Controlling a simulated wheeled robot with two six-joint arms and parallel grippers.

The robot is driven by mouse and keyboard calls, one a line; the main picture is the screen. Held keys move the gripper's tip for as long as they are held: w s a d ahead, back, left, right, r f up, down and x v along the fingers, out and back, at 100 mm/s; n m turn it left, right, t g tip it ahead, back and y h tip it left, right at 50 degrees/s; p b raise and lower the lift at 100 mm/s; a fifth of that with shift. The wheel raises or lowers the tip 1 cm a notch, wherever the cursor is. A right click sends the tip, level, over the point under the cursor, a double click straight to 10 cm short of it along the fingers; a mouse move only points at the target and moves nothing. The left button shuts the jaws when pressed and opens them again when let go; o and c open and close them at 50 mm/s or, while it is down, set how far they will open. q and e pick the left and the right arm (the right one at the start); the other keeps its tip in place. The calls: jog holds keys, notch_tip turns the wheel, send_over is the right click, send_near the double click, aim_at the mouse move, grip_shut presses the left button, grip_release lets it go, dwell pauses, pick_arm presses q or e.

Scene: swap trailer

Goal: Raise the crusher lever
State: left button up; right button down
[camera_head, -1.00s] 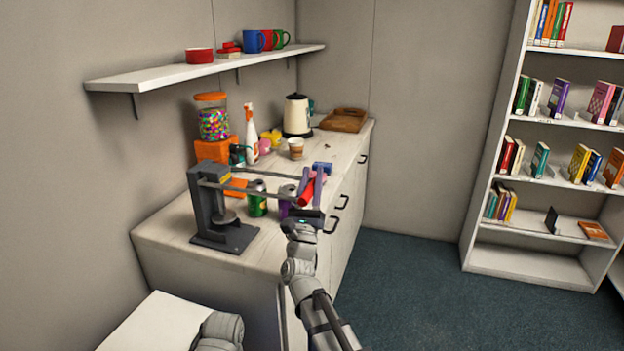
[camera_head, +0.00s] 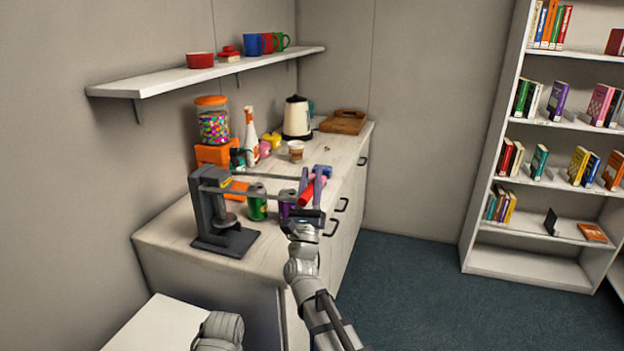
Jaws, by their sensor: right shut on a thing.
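The dark grey can crusher (camera_head: 207,205) stands upright on the left of the counter. Its lever runs to the right, roughly level, and ends in a red handle (camera_head: 306,194). My right gripper (camera_head: 313,184) is at this handle, its purple and blue fingers shut on it. A green can (camera_head: 257,203) stands just right of the crusher, under the lever. A purple can (camera_head: 287,206) stands further right, partly hidden behind the lever and my gripper. My left gripper is out of the picture; only part of my left arm shows at the bottom.
The white counter (camera_head: 180,235) holds a candy dispenser (camera_head: 212,127), spray bottle (camera_head: 251,137), paper cup (camera_head: 296,150), kettle (camera_head: 297,117) and wooden tray (camera_head: 343,122) behind the crusher. A wall shelf (camera_head: 150,83) with mugs hangs above. A bookcase (camera_head: 480,259) stands right; the floor between is clear.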

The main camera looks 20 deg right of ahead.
jog(key=w+a+r+n+g+y+p, duration=0.1)
jog(key=w+a+r+n+y+p, duration=0.15)
jog(key=r+n+y+p, duration=0.5)
jog(key=w+a+r+n+y+p, duration=0.2)
jog(key=a+r+n+p, duration=0.3)
jog(key=p, duration=0.5)
jog(key=w+a+r+n+g+y+p, duration=0.1)
jog(key=w+a+r+n+y+p, duration=0.25)
jog(key=r+p, duration=0.5)
jog(key=w+a+r+n+g+y+p, duration=0.1)
jog(key=w+a+r+n+g+p, duration=0.1)
jog(key=a+p, duration=0.4)
jog(key=shift+w+a+r+n+g+y+p, duration=0.35)
jog(key=shift+w+n+g+p, duration=0.35)
jog(key=shift+w+n+p, duration=0.5)
jog(key=shift+s, duration=0.15)
jog(key=c, duration=1)
grip_release()
jog(key=shift+a, duration=0.1)
jog(key=o, duration=0.3)
jog(key=shift+a+f, duration=0.1)
jog(key=shift+o, duration=0.2)
